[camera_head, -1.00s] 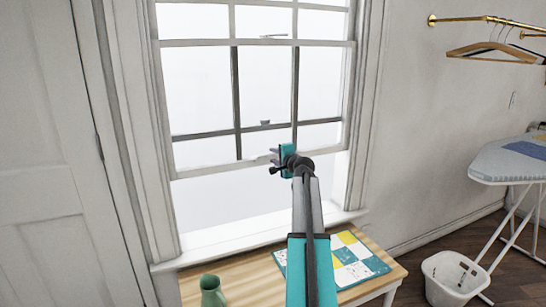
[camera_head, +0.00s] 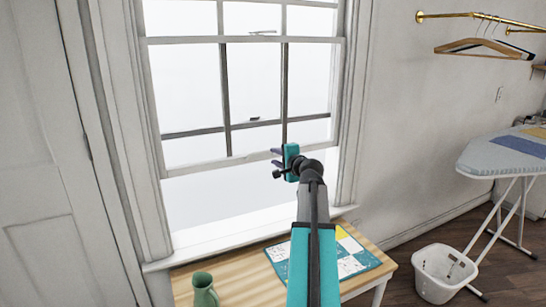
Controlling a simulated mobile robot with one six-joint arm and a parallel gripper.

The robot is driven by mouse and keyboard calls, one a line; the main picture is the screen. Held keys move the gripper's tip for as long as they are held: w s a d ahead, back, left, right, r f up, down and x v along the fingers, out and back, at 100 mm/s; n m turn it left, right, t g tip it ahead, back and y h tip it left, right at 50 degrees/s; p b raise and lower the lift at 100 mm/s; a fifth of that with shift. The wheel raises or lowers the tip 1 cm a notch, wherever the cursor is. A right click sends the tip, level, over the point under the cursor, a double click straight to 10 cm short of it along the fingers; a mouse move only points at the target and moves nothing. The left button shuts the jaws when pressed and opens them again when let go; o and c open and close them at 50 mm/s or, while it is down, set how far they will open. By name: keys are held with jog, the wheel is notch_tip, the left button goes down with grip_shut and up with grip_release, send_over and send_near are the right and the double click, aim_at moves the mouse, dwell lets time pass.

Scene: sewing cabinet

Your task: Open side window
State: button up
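The window (camera_head: 190,159) is a white-framed sash window with dark bars. Its lower sash is raised partway, with a gap between its bottom rail and the white sill (camera_head: 235,231). My gripper (camera_head: 277,158) is at the right part of the bottom rail, pointing left in the picture. The teal gripper body hides part of the rail's right end. A small dark catch (camera_head: 254,118) shows higher in the window.
At right are a white basket (camera_head: 436,285), an ironing board (camera_head: 490,160) and hangers on a brass rail (camera_head: 475,16). A white door (camera_head: 40,160) is at left.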

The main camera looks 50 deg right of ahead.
jog(key=shift+s+a+r, duration=0.1)
jog(key=shift+s+a, duration=0.1)
jog(key=shift+s, duration=0.3)
